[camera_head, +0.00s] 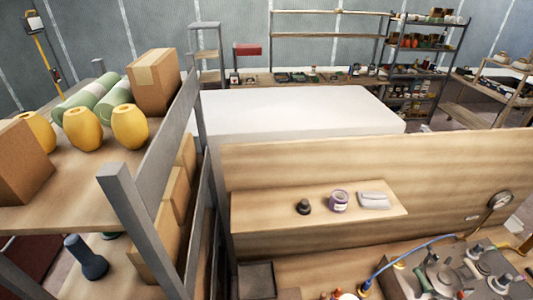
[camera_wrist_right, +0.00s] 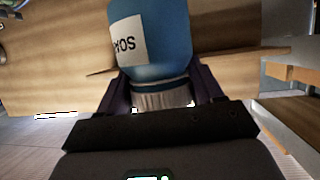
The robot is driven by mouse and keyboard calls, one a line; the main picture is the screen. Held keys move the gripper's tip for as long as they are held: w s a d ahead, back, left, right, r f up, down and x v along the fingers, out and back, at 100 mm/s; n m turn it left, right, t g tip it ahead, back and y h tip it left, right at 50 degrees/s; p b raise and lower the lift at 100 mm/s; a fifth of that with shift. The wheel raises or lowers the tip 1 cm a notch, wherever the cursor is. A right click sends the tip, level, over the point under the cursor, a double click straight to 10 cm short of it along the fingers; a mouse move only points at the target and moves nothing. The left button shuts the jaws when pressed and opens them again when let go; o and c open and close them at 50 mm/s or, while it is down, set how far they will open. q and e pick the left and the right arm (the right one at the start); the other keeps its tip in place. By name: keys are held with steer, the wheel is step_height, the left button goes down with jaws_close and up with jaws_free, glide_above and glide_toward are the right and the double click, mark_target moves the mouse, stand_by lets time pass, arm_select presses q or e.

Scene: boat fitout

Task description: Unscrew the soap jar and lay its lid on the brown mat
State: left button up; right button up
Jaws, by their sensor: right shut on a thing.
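The soap jar (camera_wrist_right: 150,40) is blue with a white label whose lettering appears upside down; it fills the top middle of the right wrist view. Its pale ridged lid (camera_wrist_right: 162,101) sits at the jar's neck, and the two look joined. My right gripper (camera_wrist_right: 160,92) is shut on the lid, with one dark finger on each side. Neither the soap jar nor my right gripper shows in the head view. My left gripper is in neither view. I cannot make out the brown mat in either view.
In the head view a wooden ledge (camera_head: 270,213) holds a dark knob (camera_head: 303,207), a purple-and-white tin (camera_head: 338,201) and a grey packet (camera_head: 373,200). A grey-framed rack (camera_head: 160,75) with boxes stands at left. Metal fittings and a blue hose (camera_head: 408,246) crowd the lower right.

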steer(key=r+p, duration=0.3)
steer(key=shift+s+r, duration=0.1)
steer(key=shift+s, duration=0.2)
arm_select(q)
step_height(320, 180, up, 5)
steer(key=shift+p, duration=0.3)
arm_select(e)
steer(key=shift+a+r, duration=0.1)
